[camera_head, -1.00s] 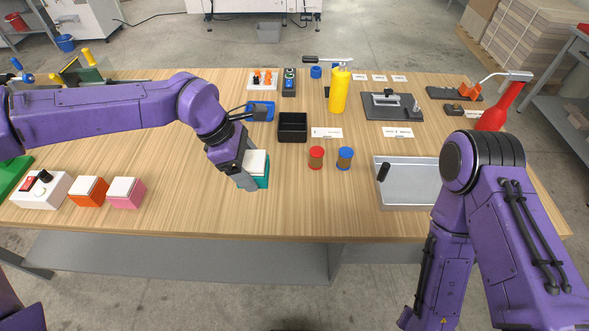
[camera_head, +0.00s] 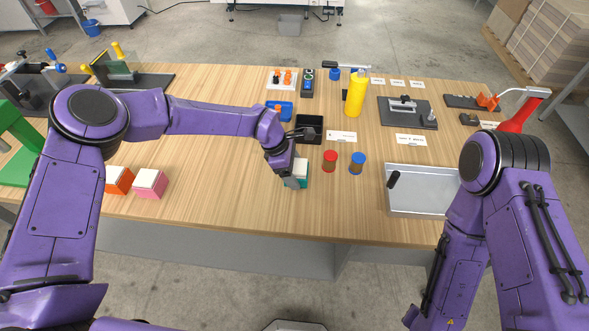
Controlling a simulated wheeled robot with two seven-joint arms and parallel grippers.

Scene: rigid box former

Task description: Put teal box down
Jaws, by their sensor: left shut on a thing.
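The teal box (camera_head: 302,171) has a white top and shows in the head view near the middle of the wooden table, left of the red-lidded jar. My left gripper (camera_head: 292,180) is shut on it from its left and near side, and its fingers hide part of the box. The box looks upright and at or close to the tabletop; I cannot tell whether it touches. My right arm stands at the right, and its gripper is out of view.
A red-lidded jar (camera_head: 330,161) and a blue-lidded jar (camera_head: 357,163) stand just right of the box. A black bin (camera_head: 309,128) is behind it. A metal tray (camera_head: 425,207) lies farther right. Orange (camera_head: 119,181) and pink (camera_head: 149,185) boxes stand left. The table between is clear.

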